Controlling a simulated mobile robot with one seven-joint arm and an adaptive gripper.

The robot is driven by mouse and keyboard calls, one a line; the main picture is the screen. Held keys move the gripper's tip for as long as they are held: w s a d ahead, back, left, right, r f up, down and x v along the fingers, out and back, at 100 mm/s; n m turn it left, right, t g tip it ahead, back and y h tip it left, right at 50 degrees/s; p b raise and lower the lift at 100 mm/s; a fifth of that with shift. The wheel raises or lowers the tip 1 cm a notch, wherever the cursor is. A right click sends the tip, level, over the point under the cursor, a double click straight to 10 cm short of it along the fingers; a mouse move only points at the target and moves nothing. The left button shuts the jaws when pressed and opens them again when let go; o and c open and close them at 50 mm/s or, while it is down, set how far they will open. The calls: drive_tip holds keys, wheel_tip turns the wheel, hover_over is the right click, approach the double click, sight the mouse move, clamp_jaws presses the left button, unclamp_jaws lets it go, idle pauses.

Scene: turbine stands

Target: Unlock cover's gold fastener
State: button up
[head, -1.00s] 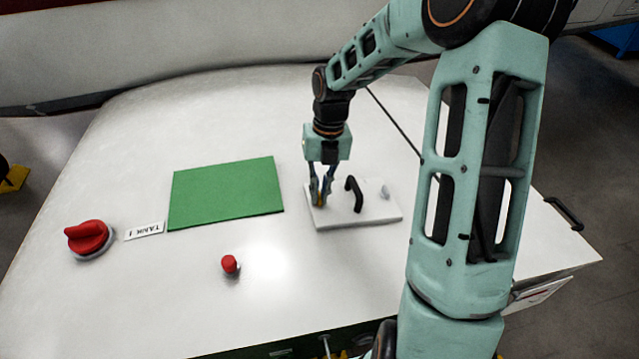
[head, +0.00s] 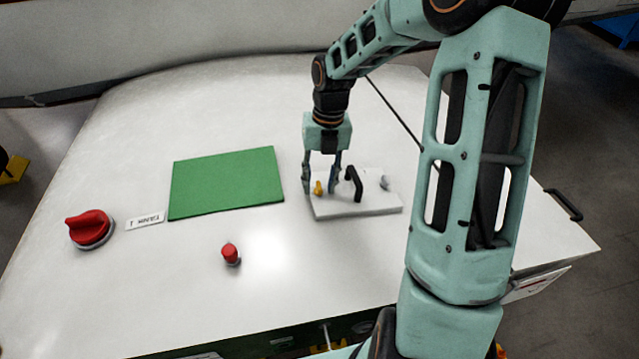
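The cover (head: 345,207) is a white rectangular plate on the white table, with a black arched handle (head: 354,184) in its middle. The gold fastener (head: 318,188) sits at the cover's left end. A grey-white fastener (head: 385,182) sits at its right end. My gripper (head: 321,188) points down over the left end of the cover. Its two fingers are spread apart on either side of the gold fastener, with visible gaps, and hold nothing. The right finger is close to the black handle.
A green mat (head: 226,183) lies left of the cover. A red knob (head: 90,228) with a "TANK 1" label (head: 145,221) is at the far left, and a small red knob (head: 230,253) stands nearer the front. The table (head: 130,290) is otherwise clear at the front left.

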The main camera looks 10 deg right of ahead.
drive_tip(key=shift+w+d+r+p, duration=0.1)
drive_tip(key=shift+d+r+p, duration=0.05)
drive_tip(key=shift+r+p, duration=1)
drive_tip(key=shift+w+d+r+p, duration=0.15)
drive_tip(key=shift+r+p, duration=0.7)
drive_tip(key=shift+r, duration=0.5)
drive_tip(key=shift+c, duration=1.2)
